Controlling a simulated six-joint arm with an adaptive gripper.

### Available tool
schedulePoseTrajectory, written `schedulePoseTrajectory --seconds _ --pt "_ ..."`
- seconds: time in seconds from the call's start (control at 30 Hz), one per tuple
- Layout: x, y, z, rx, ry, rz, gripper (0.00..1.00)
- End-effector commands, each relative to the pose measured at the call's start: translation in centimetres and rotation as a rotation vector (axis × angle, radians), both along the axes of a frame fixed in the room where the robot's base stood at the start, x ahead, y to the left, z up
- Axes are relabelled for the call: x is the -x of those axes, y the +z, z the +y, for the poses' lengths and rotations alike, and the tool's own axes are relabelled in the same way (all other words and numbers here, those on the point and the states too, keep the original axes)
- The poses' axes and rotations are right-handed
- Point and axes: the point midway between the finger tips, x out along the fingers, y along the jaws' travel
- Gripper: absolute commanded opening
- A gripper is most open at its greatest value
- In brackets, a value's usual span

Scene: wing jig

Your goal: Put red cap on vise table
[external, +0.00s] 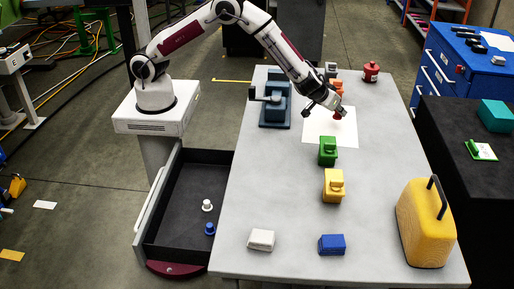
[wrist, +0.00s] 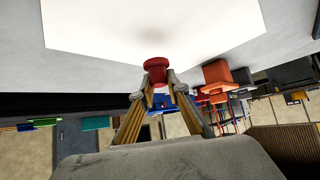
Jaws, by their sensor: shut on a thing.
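The red cap (external: 338,117) is between the fingertips of my gripper (external: 340,108), over the white sheet on the grey table (external: 290,200). In the wrist view the red cap (wrist: 156,64) sits at the tips of both fingers of my gripper (wrist: 158,78), which are shut on it. A blue-grey vise (external: 275,105) stands on the table to the left of the gripper.
A green block (external: 327,152) and a yellow block (external: 334,186) stand in front of the sheet (external: 318,135). A red canister (external: 371,72) and orange block (external: 337,88) are behind. A yellow case (external: 425,225) is at front right. A black drawer (external: 180,210) holds white and blue caps.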

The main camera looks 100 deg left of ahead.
Motion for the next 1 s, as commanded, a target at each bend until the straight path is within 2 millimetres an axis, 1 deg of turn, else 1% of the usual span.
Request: schedulePoseTrajectory --seconds 0.37,0.47,0.73,0.83,1.0 --pt "0.0 -0.3 0.0 0.000 0.000 0.000 0.02" --pt "0.0 -0.8 0.0 0.000 0.001 0.001 0.02" --pt "0.0 -3.4 0.0 0.000 0.000 0.000 0.02" --pt "0.0 -3.9 0.0 0.000 0.000 0.000 0.02" --pt "0.0 -3.9 0.0 0.001 0.000 -0.001 0.02"
